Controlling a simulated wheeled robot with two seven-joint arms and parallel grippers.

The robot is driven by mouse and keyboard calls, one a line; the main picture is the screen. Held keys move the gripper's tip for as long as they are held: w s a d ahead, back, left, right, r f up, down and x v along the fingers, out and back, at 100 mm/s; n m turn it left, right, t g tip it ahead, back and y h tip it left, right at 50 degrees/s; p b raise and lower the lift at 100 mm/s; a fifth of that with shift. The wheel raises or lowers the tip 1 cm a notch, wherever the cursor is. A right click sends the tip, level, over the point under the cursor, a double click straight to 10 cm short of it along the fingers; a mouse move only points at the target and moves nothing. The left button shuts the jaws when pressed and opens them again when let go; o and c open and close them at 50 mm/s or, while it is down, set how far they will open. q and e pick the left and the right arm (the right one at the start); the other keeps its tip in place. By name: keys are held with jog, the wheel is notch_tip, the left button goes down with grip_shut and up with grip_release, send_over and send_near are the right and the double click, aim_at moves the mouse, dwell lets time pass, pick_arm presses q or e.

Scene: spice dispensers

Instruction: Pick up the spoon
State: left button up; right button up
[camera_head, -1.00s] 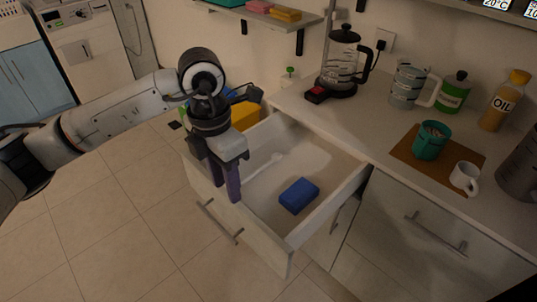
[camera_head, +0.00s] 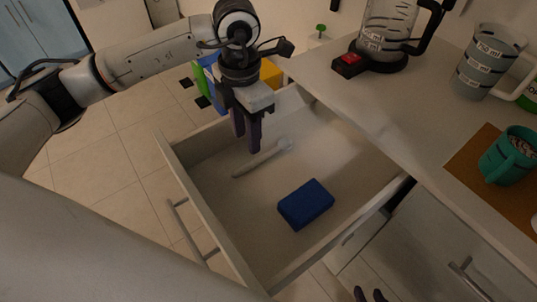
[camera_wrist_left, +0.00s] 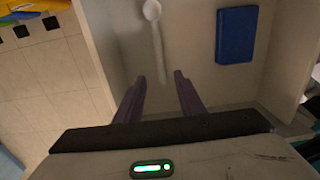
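The white spoon (camera_head: 262,159) lies flat in the open drawer (camera_head: 225,205), its round bowl end toward the back right and its handle toward the front left. In the left wrist view the spoon (camera_wrist_left: 157,40) runs up and down, its handle end between the fingertips and ahead of them. My left gripper (camera_head: 247,145) is open and empty above the drawer, close to the spoon; I cannot tell its exact height. My right gripper (camera_head: 369,295) shows only as two dark fingertips, apart, at the bottom edge of the head view.
A blue box (camera_head: 306,204) lies in the drawer to the right of the spoon. The drawer walls surround both. The counter holds a coffee maker (camera_head: 372,56), a measuring jug (camera_head: 487,62) and a teal cup (camera_head: 508,156) on a brown mat (camera_head: 463,168).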

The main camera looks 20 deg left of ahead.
aim_at(248, 165)
pick_arm(q)
jog(key=f, duration=0.9)
jog(key=shift+s+a, duration=0.1)
jog(key=shift+s, duration=0.2)
grip_shut()
